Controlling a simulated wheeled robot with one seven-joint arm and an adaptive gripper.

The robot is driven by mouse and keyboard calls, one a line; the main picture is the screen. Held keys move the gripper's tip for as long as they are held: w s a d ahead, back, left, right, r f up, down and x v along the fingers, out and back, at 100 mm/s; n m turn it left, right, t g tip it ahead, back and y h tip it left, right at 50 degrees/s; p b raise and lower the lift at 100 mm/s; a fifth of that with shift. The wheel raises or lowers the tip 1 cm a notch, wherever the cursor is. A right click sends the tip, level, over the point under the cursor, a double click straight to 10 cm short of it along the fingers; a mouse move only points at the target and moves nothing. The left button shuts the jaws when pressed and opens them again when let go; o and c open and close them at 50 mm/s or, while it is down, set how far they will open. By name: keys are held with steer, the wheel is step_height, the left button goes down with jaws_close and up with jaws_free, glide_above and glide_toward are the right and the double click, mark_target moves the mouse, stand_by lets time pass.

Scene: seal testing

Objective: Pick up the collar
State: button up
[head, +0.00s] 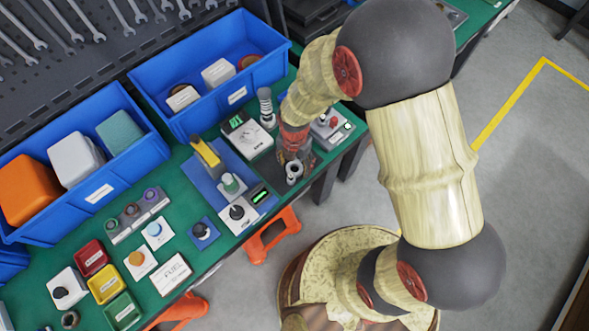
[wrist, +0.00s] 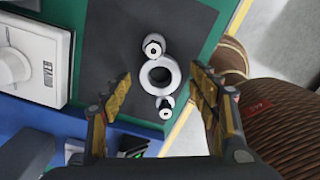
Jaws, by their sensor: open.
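A pale grey ring, which looks like the collar (wrist: 146,76), lies on a dark mat (wrist: 100,45) in the wrist view. It has a round open hole, and a small light fitting with a dark centre sits against it above and another below. My gripper (wrist: 161,84) is open, with one yellow-padded finger on each side of the collar and clear gaps to both. Nothing is held. In the head view my gripper (head: 292,150) points down over the near right end of the green bench, and its fingers partly hide the parts there.
A white box with a knob (wrist: 30,62) stands left of the mat. In the head view, a blue fixture with a yellow handle (head: 206,152) and a ribbed post (head: 265,106) stand close to my gripper. Blue bins (head: 215,75) line the back. The bench edge is near.

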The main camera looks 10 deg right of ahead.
steer(key=shift+f, duration=0.5)
steer(key=shift+c, duration=0.8)
steer(key=c, duration=1.1)
steer(key=shift+c, duration=0.4)
